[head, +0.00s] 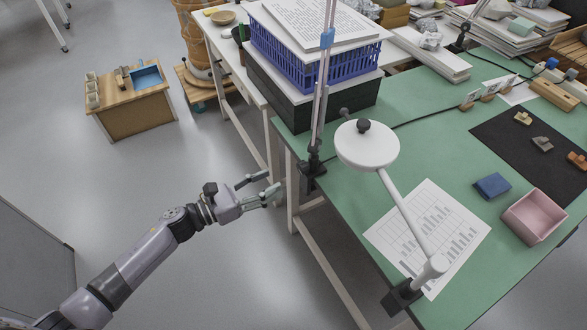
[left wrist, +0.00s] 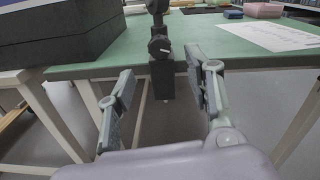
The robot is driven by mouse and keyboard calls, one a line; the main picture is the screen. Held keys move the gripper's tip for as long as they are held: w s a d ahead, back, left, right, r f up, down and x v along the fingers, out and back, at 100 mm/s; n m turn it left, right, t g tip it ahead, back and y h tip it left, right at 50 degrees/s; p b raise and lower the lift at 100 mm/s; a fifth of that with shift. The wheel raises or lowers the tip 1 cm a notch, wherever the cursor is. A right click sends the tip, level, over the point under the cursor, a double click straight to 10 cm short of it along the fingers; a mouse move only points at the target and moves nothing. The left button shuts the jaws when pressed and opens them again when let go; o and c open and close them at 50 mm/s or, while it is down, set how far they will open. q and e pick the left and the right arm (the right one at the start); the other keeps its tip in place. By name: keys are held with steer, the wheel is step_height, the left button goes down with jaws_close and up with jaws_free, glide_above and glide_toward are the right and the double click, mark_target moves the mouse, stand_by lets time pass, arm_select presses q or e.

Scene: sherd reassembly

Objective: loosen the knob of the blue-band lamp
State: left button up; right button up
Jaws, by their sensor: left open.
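The blue-band lamp (head: 327,39) has a thin upright pole with a blue band, held at the left edge of the green table by a black clamp (head: 314,172). The clamp also shows in the left wrist view (left wrist: 162,82), with a round dark knob (left wrist: 160,47) bearing a pale mark above it. My left gripper (head: 268,186) is open and empty, left of the clamp and off the table edge. In the left wrist view its fingers (left wrist: 160,72) stand on either side of the clamp in the picture, apart from it. My right gripper is not in view.
A second lamp with a round white head (head: 366,146) is clamped nearer on the same edge (head: 402,297). A dark box (head: 300,105) under a blue crate (head: 300,62) stands behind the blue-band lamp. Paper (head: 430,235) and a pink bin (head: 535,217) lie right.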

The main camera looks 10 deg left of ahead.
mark_target(299, 169)
arm_select(q)
steer(key=x, duration=0.8)
steer(key=shift+f, duration=0.1)
steer(key=shift+c, duration=0.2)
jaws_close()
steer(key=n, duration=0.5)
steer(key=shift+w+n, duration=0.1)
steer(key=shift+n, duration=0.2)
steer(key=shift+o, duration=0.2)
jaws_free()
steer(key=v, duration=1.2)
